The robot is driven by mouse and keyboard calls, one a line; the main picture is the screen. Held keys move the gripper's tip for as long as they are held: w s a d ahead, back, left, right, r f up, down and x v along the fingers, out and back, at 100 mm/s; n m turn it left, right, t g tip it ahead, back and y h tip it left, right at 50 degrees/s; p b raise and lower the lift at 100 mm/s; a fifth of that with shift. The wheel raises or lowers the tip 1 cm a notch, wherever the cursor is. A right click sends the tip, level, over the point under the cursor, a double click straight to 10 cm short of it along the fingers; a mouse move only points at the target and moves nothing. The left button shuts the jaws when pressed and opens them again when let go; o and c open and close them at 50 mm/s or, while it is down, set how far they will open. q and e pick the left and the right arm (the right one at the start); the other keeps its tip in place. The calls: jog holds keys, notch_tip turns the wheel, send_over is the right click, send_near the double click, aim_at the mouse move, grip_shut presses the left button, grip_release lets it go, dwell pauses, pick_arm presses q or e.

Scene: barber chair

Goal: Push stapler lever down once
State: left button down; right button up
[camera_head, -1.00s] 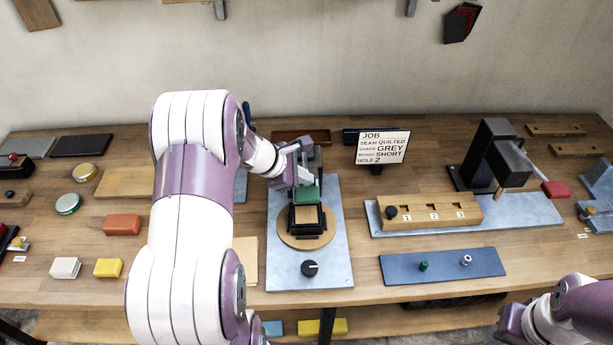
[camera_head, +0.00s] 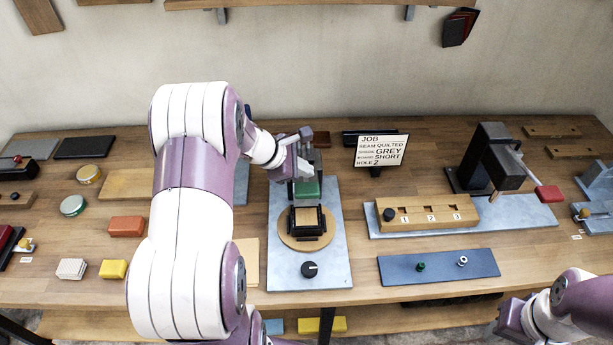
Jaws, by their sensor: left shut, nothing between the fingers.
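The stapler stands mid-table on a grey-blue plate (camera_head: 331,260). Its green block (camera_head: 307,189) sits behind a small black cradle (camera_head: 307,220) on a round wooden disc (camera_head: 290,235). A little of the plate shows between block and cradle. My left gripper (camera_head: 304,170) is shut and empty, just above and behind the green block. It hides the stapler's top and lever, so I cannot tell whether it touches them. My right gripper (camera_head: 505,325) is at the lower right, away from the stapler; its fingers are not clear.
A black knob (camera_head: 309,269) is at the plate's front. A job sign (camera_head: 383,150) stands behind right. A numbered wooden block (camera_head: 430,213) and a black press (camera_head: 492,160) with a red-ended handle are farther right. A blue mat (camera_head: 438,267) lies in front of them.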

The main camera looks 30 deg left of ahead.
pick_arm(q)
jog(key=shift+r, duration=0.15)
jog(key=r+p, duration=0.2)
jog(key=r, duration=0.1)
jog(key=r+p, duration=0.2)
jog(key=shift+w+a, duration=0.25)
jog(key=shift+w, duration=0.1)
dwell(0.7)
